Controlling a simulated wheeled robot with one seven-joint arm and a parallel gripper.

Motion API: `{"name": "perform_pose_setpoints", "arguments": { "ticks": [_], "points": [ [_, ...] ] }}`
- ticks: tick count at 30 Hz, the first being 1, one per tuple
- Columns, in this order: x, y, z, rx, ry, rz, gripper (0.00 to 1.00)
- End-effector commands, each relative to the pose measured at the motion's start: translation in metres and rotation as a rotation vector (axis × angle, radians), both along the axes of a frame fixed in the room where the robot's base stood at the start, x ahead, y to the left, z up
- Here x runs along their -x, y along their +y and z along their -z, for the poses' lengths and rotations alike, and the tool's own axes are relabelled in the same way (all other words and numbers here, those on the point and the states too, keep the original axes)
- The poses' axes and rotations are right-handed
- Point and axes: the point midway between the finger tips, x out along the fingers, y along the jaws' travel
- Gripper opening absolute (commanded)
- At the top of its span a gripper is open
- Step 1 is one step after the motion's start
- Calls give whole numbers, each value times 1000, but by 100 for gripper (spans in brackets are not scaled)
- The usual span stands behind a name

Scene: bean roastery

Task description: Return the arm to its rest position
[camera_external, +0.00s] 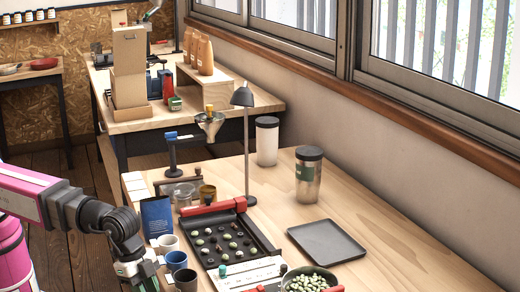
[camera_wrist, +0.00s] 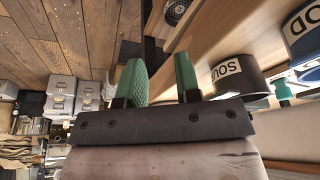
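My arm (camera_external: 95,215) reaches in from the left edge of the external view, bent downward at the wrist beside the near left edge of the worktable. My gripper shows in the wrist view (camera_wrist: 161,78) with two green fingers apart and nothing between them. In the external view only the wrist and a bit of green show at the bottom edge; the fingertips are not clear there. The arm carries nothing that I can see.
Wooden floor (camera_external: 75,258) is left of the table.

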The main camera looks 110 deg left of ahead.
Motion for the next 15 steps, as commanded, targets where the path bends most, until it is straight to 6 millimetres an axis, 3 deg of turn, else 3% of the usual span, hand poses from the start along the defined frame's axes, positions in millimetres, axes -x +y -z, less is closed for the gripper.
{"name": "perform_pose_setpoints", "arguments": {
  "ticks": [8, 15],
  "points": [
    [33, 6, 68, 16, 99, -47, 31],
    [74, 12, 133, 32, 203, -102, 31]
  ]
}}
